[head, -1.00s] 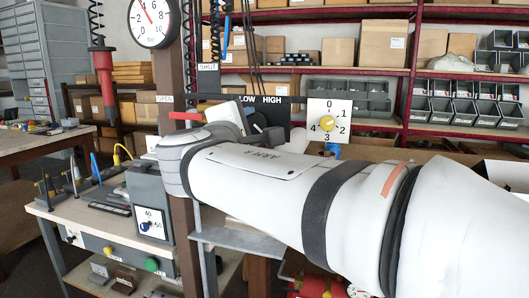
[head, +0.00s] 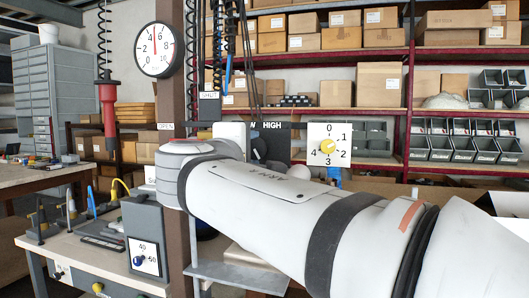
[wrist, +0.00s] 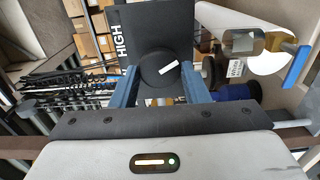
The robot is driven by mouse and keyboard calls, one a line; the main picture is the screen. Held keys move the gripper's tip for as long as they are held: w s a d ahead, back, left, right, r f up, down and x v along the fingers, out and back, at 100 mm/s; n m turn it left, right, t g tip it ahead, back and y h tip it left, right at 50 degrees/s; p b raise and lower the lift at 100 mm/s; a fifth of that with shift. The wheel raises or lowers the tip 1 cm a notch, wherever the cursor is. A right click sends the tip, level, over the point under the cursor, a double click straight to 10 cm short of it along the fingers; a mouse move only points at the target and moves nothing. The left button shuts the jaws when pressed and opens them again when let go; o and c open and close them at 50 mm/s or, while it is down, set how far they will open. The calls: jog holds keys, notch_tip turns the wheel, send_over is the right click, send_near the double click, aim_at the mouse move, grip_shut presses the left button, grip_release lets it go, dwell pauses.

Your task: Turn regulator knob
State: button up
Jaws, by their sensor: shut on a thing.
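The black regulator knob (wrist: 157,71) with a white mark sits on a dark panel (wrist: 152,25) lettered HIGH in the wrist view. My gripper (wrist: 161,80) has its two blue fingers closed against the knob's left and right sides. The white mark slants up to the right. In the head view, the dark LOW/HIGH panel (head: 278,142) stands behind my arm, which hides most of the knob and part of the lettering. A round gauge (head: 144,60) at upper left has a red needle pointing nearly straight up.
A white dial plate (head: 339,135) with a yellow knob stands right of the panel. A brown post (head: 174,100) stands close to my wrist at left. A red tool (head: 108,105) hangs from a coiled cord. Shelves with boxes and grey bins fill the back.

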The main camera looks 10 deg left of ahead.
jog(key=shift+f, duration=0.1)
jog(key=o, duration=0.9)
jog(key=shift+o, duration=0.2)
jog(key=s, duration=0.7)
jog(key=shift+s+a, duration=0.3)
jog(key=shift+s, duration=0.05)
